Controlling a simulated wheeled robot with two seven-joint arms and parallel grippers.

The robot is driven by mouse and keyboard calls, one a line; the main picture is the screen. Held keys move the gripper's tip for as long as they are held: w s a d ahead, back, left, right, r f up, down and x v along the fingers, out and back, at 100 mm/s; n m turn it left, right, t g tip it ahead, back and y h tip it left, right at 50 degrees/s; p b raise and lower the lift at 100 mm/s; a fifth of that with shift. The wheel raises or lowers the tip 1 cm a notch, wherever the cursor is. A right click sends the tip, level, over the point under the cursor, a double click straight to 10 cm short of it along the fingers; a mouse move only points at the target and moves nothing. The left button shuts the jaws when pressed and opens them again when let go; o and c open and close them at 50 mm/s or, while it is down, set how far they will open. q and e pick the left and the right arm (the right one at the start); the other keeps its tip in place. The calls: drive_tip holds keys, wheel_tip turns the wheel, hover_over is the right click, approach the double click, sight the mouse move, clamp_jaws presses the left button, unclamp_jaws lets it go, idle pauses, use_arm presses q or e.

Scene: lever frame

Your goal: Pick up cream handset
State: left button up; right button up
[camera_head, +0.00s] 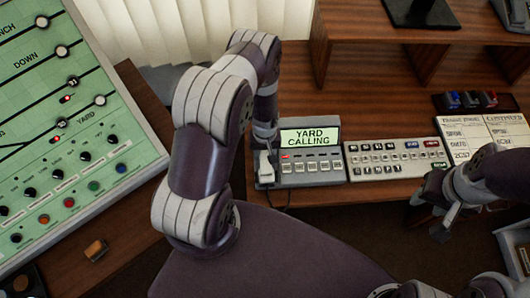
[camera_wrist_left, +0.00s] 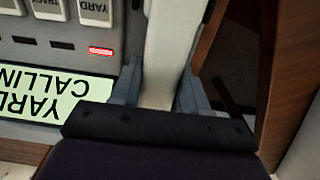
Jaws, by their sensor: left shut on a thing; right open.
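The cream handset (camera_head: 265,168) is upright in the picture at the left end of the grey phone console (camera_head: 312,172), whose screen reads YARD CALLING. My left gripper (camera_head: 264,143) reaches down over the handset's upper part and is shut on it. In the left wrist view the cream handset (camera_wrist_left: 168,45) runs between the two grey fingers of my left gripper (camera_wrist_left: 162,92). I cannot tell whether the handset touches its cradle. My right gripper (camera_head: 441,230) is open and empty, low at the right in front of the desk edge.
A keypad unit (camera_head: 397,159) stands right of the console, with paper cards (camera_head: 485,138) beyond it. A wooden shelf (camera_head: 400,35) rises behind. A green track panel (camera_head: 70,130) fills the left. A dark cord hangs below the handset.

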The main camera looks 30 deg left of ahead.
use_arm(q)
drive_tip(key=shift+r, duration=0.1)
drive_tip(key=shift+w+r, duration=0.1)
drive_tip(key=shift+r, duration=0.2)
wheel_tip(320, 180, up, 9)
drive_tip(key=shift+r+b, duration=0.1)
drive_tip(key=shift+b, duration=0.55)
idle(0.4)
